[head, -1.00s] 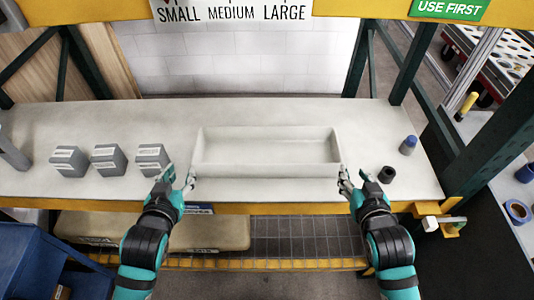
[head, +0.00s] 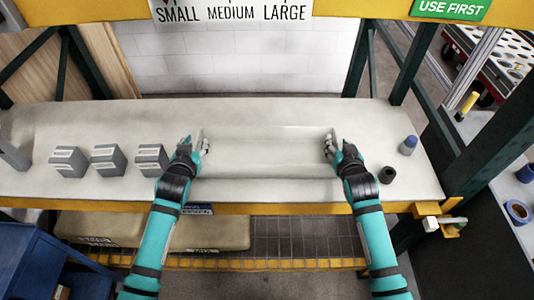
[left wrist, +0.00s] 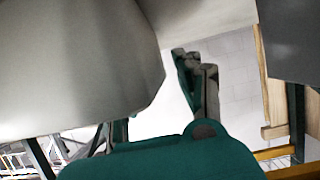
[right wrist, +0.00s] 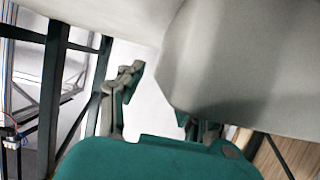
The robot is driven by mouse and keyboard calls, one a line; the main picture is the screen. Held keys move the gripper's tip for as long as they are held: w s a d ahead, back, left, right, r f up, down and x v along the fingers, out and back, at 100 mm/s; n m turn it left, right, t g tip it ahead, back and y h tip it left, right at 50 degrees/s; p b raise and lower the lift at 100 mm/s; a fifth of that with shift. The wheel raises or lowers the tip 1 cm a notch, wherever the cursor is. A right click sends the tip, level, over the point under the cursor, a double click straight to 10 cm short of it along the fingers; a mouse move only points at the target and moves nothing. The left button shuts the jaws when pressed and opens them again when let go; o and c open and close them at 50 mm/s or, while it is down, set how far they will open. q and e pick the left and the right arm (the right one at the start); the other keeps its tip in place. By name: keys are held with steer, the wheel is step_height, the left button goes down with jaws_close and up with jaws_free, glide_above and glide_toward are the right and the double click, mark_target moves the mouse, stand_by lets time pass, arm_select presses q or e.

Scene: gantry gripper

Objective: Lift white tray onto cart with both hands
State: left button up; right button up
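The long white tray (head: 265,171) lies on the pale workbench, its long side facing me. My left gripper (head: 193,146) is at the tray's left end and my right gripper (head: 331,146) is at its right end. In the left wrist view the tray (left wrist: 70,70) covers part of one finger of the left gripper (left wrist: 155,110), whose fingers stand apart. In the right wrist view the tray (right wrist: 235,65) partly hides one finger of the right gripper (right wrist: 155,110), also spread. I cannot tell whether either gripper touches the tray. A red wheeled cart (head: 474,80) shows at the upper right.
Several grey boxes (head: 109,160) stand left of the tray. A blue-capped item (head: 408,145) and a small black cylinder (head: 387,175) stand to its right. Green posts (head: 367,60) rise around the bench, and a yellow edge (head: 265,208) runs along its front.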

arm_select(q)
steer(key=shift+w, duration=0.15)
arm_select(e)
steer(key=shift+w, duration=0.15)
arm_select(q)
jaws_close()
arm_select(e)
jaws_close()
